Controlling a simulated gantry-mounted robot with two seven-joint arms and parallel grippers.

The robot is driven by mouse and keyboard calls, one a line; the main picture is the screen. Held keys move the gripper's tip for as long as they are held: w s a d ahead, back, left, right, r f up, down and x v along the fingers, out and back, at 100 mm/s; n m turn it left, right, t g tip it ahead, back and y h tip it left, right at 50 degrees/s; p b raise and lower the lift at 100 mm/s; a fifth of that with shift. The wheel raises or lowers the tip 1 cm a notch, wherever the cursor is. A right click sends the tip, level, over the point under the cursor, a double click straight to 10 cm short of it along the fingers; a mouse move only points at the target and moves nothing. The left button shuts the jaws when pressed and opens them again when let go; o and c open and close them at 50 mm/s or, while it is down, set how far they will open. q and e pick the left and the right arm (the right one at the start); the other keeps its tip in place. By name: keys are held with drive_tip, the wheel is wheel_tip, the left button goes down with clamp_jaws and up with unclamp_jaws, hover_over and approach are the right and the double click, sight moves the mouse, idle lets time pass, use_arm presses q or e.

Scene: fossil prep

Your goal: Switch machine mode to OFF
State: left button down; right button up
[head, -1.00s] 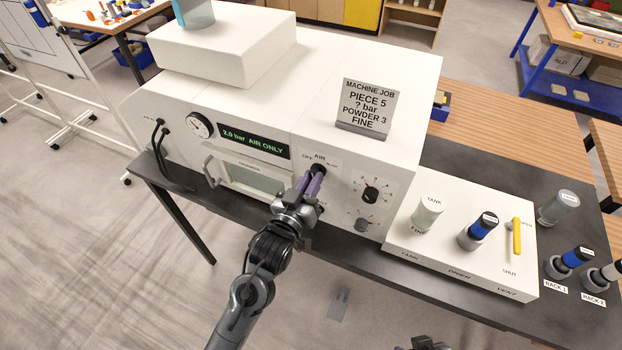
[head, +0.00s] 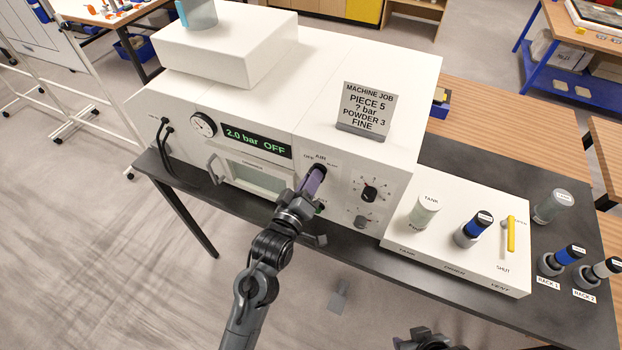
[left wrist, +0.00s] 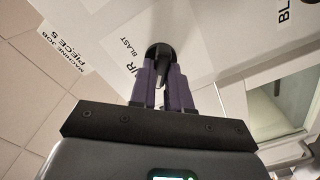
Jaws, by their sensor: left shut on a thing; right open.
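The white machine (head: 370,80) stands on the dark table. Its display (head: 256,141) reads "2.0 bar OFF". The mode knob labelled AIR (head: 319,167) is on the front panel, with OFF and BLAST labels around it. My left gripper (head: 314,182) is at this knob, its purple fingers shut on it. In the left wrist view the black knob (left wrist: 160,52) sits between the fingertips, partly hidden by them. My right gripper (head: 424,338) is at the bottom edge, empty and away from the machine, only partly in view.
A job sign (head: 367,108) on the machine reads piece 5, powder 3, fine. Other knobs (head: 369,194) are right of the mode knob. A white unit (head: 462,262) with tank, drier and yellow vent lever (head: 511,234) stands to the right. Open floor lies in front.

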idle(0.4)
use_arm(q)
drive_tip(key=c, duration=1.1)
unclamp_jaws()
drive_tip(key=shift+s, duration=0.1)
drive_tip(key=shift+b+v, duration=1.55)
drive_tip(key=shift+v, duration=3.8)
